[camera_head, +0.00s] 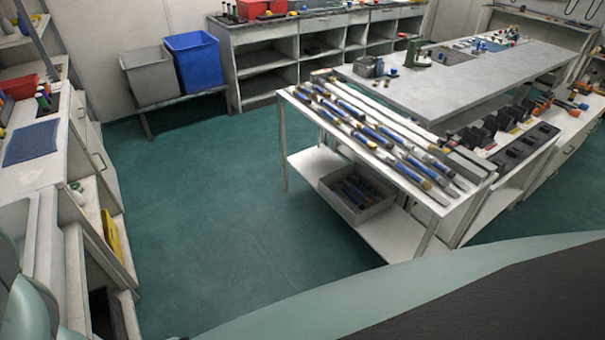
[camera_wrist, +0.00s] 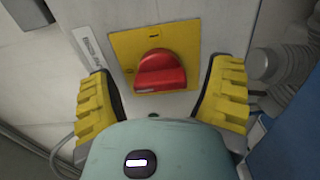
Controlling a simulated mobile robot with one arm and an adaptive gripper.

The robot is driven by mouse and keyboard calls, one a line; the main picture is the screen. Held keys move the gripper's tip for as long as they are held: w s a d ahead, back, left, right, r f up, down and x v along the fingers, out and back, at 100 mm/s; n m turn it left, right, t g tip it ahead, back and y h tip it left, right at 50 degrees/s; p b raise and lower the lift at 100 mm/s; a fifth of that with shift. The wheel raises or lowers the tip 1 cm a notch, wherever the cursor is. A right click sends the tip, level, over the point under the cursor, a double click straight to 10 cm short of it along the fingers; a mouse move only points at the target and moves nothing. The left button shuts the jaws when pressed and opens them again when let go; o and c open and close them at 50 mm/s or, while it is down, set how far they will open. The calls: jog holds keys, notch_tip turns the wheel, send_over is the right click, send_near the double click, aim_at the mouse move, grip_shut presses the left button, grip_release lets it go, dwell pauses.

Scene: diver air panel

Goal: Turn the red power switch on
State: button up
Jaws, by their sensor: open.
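The red power switch (camera_wrist: 161,73) is a rotary knob on a yellow square plate (camera_wrist: 187,38), fixed to a pale panel (camera_wrist: 203,16). In the wrist view it lies between and just beyond the yellow fingers of my gripper (camera_wrist: 161,98). The fingers stand open, one on each side of the knob, with a visible gap on both sides. The knob's grip ridge runs roughly across the picture. I cannot tell whether the fingers have contact with the panel. The head view shows neither the switch nor my gripper.
In the wrist view, a white label (camera_wrist: 88,47) is left of the plate and grey ribbed parts (camera_wrist: 264,65) are at the right. In the head view, a cart (camera_head: 437,207) with blue-handled tools stands on open green floor (camera_head: 215,190). Blue and grey bins stand behind.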

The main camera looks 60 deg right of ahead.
jog(key=shift+c, duration=0.2)
jog(key=c, duration=1.2)
jog(key=shift+o, duration=0.2)
jog(key=shift+m, duration=0.4)
jog(key=m, duration=0.3)
jog(key=shift+d+m+b, duration=0.1)
jog(key=shift+m+b, duration=0.2)
jog(key=shift+m, duration=0.1)
jog(key=m+p, duration=0.1)
jog(key=m, duration=0.3)
jog(key=shift+w+r+m, duration=0.1)
jog(key=shift+m, duration=0.2)
jog(key=m+p, duration=0.1)
jog(key=m, duration=0.3)
jog(key=shift+p, duration=0.3)
jog(key=shift+m+p, duration=0.75)
jog(key=shift+m, duration=1.65)
